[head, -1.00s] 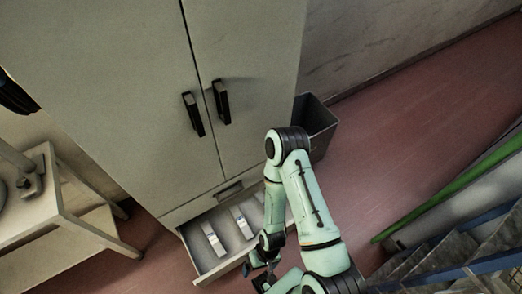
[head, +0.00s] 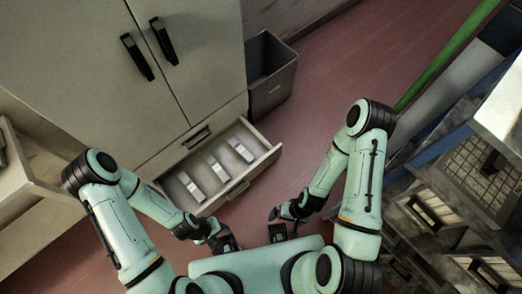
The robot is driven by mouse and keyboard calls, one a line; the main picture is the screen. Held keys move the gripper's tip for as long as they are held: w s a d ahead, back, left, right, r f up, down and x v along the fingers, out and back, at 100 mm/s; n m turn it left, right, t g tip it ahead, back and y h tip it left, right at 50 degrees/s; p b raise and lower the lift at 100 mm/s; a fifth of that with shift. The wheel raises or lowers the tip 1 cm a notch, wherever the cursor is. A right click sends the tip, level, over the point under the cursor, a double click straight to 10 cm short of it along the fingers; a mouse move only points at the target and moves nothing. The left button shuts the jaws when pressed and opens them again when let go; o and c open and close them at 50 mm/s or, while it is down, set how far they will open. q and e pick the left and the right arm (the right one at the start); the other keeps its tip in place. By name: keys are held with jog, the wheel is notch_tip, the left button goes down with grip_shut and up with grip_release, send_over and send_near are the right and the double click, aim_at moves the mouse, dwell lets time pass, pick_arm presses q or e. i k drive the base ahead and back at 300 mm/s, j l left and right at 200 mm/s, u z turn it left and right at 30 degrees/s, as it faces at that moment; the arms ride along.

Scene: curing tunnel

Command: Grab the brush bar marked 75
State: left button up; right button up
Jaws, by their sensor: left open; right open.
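Three pale bars lie side by side in an open drawer: a left bar (head: 190,187), a middle bar (head: 217,168) and a right bar (head: 241,150). I cannot read any marking on them, so I cannot tell which is 75. The drawer (head: 262,165) is pulled out at the foot of a cabinet. My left gripper (head: 226,241) is open, on the near side of the drawer front. My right gripper (head: 279,229) is open, to the right of it and also short of the drawer. Neither touches a bar.
The grey cabinet (head: 75,75) has two shut doors above the drawer. A dark bin (head: 272,75) stands to its right. A table (head: 30,185) is at the left. Racking with trays (head: 440,210) fills the right side. Red floor (head: 330,90) is clear between.

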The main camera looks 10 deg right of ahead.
aim_at(244, 152)
jog(key=j+z, duration=0.45)
jog(key=j, duration=0.25)
jog(key=k+l+u, duration=0.45)
jog(key=k+l, duration=0.15)
jog(key=l, duration=0.15)
jog(key=i+u, duration=0.4)
jog(key=i+l+u, duration=0.15)
jog(key=i+u, duration=0.3)
jog(key=i, duration=0.15)
